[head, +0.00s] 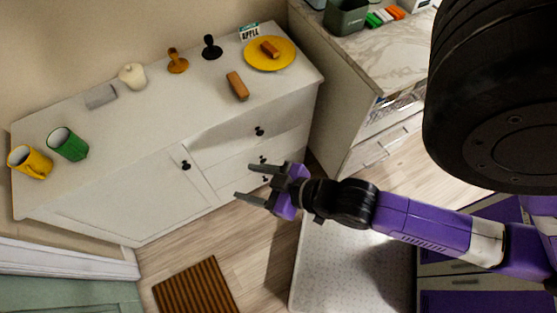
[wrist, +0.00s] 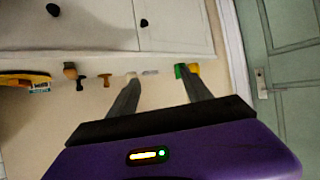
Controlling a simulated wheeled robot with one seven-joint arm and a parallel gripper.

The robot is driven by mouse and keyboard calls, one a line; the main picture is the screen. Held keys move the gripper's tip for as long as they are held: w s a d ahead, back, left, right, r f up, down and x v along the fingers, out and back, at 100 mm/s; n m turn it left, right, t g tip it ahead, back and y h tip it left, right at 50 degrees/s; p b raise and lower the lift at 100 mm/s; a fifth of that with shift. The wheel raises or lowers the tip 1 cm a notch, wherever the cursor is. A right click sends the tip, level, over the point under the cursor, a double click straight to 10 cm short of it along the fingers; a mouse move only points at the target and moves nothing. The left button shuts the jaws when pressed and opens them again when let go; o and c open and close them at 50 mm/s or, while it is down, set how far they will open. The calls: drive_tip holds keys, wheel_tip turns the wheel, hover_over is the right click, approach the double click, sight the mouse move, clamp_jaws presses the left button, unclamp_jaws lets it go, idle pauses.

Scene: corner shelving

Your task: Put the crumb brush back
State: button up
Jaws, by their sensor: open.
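A brown oblong block (head: 237,86), perhaps the crumb brush, lies on the white cabinet top in front of the yellow plate (head: 258,64). A smaller brown piece (head: 270,48) lies on the plate; I cannot tell for sure which of the two is the brush. The brown block (wrist: 70,70) and the plate (wrist: 22,80) also show at the left of the wrist view. My gripper (head: 246,181) is open and empty, out in front of the cabinet's doors and drawers, apart from everything. Its fingers (wrist: 162,78) spread in the wrist view.
The cabinet top (head: 175,112) also holds a yellow mug (head: 30,162), a green mug (head: 68,144), a grey block (head: 101,96), a white pot (head: 132,76), brown and black knobbed pieces, and an APPLE sign (head: 250,32). A marble counter (head: 385,58) stands right. Bare top lies centrally.

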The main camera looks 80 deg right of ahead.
drive_tip(key=s+a+r+n+t+y, duration=0.1)
drive_tip(key=s+a+r, duration=0.4)
drive_tip(key=r, duration=0.6)
drive_tip(key=shift+s+a+n+t+y, duration=0.4)
drive_tip(key=shift+s+t+y, duration=0.45)
drive_tip(key=shift+s, duration=0.35)
